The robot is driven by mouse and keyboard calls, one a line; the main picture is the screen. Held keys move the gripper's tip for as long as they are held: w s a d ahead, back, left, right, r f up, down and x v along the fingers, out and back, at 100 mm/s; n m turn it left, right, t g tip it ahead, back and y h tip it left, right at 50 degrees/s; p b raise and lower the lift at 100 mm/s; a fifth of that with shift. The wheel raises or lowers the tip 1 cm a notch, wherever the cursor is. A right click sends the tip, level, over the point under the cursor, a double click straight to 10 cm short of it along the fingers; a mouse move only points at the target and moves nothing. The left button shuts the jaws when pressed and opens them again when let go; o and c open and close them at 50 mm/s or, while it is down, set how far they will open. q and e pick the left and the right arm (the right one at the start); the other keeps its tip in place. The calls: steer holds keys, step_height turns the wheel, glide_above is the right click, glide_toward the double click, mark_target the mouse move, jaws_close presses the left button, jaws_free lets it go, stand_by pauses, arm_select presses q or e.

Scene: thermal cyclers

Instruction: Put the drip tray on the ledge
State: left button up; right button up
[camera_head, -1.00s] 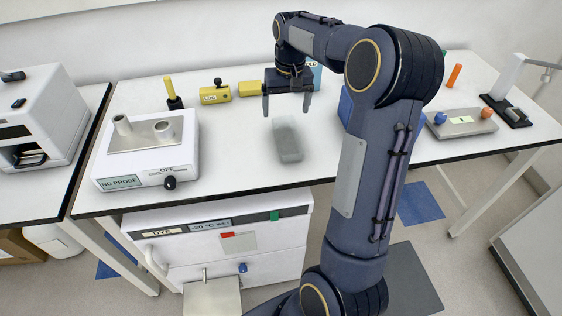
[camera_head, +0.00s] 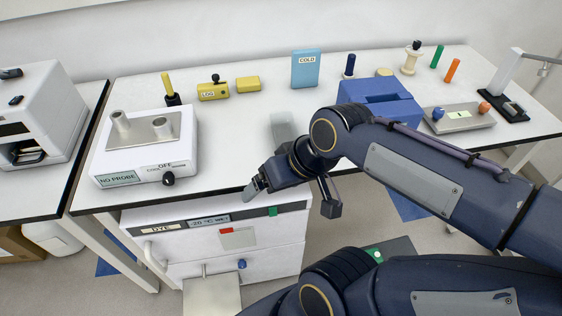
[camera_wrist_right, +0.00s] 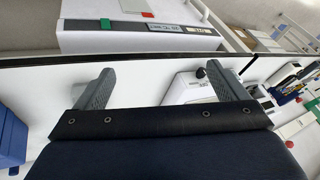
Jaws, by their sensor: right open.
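A small pale grey, flat piece (camera_head: 283,126), which may be the drip tray, lies on the white bench; its near end is hidden by my right arm. My right gripper (camera_head: 290,200) is open and empty at the bench's front edge, nearer the camera than that piece, in front of the white cabinet. In the right wrist view its two fingers (camera_wrist_right: 160,82) are apart with nothing between them. A grey plate (camera_head: 212,296), perhaps the ledge, juts out low at the cabinet front under a small tap. My left gripper is not in view.
The white cabinet (camera_head: 200,245) with DYE label stands under the bench. A white NO PROBE device (camera_head: 150,150) stands left, a blue box (camera_head: 385,100) right. A blue COLD block (camera_head: 306,68) and yellow blocks line the back.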

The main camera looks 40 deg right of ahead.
steer(key=w+d+m+g+h, duration=0.1)
steer(key=w+d+h, duration=0.1)
steer(key=w+d, duration=0.45)
steer(key=m+g+h+b, duration=0.1)
steer(key=m+g, duration=0.2)
glide_toward(285, 138)
steer(key=f, duration=0.2)
steer(key=f+p, duration=0.1)
steer(key=f, duration=0.3)
steer(key=shift+w+f+p, duration=0.25)
steer(key=shift+w+p, duration=0.05)
steer(key=shift+p, duration=0.05)
steer(key=shift+c, duration=0.2)
steer(key=c, duration=1.1)
steer(key=shift+r, duration=0.15)
steer(key=shift+c, duration=0.2)
